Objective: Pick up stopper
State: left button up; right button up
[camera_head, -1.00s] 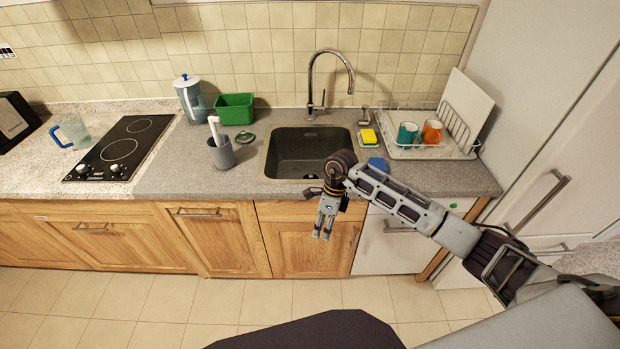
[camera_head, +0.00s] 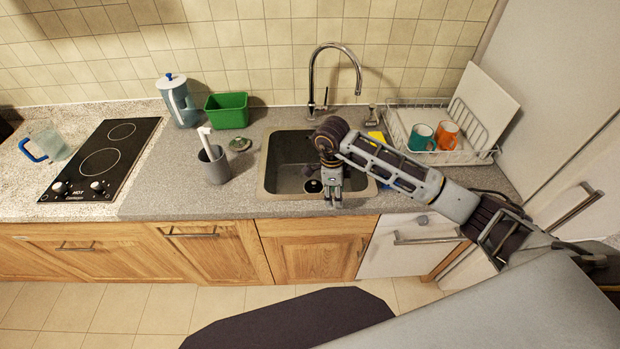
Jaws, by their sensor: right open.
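A small round dark piece (camera_head: 313,186) shows on the sink floor; it may be the stopper or the drain, and I cannot tell which. The grey sink (camera_head: 267,176) is set in the counter. My right gripper (camera_head: 333,202) is open and points down over the front part of the sink, just right of the round dark piece in the picture. Its fingers look empty. My right forearm hides the sink's right side. A small greenish round object (camera_head: 240,143) lies on the counter left of the sink. My left gripper is not in view.
A chrome faucet (camera_head: 312,80) rises behind the sink. A dish rack (camera_head: 455,155) holds a teal mug (camera_head: 420,137) and an orange mug (camera_head: 447,135). A grey cup (camera_head: 215,168) with a brush, a green bin (camera_head: 227,112) and a pitcher (camera_head: 176,102) stand left.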

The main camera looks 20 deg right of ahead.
aim_at(313, 185)
jog(key=i, duration=0.85)
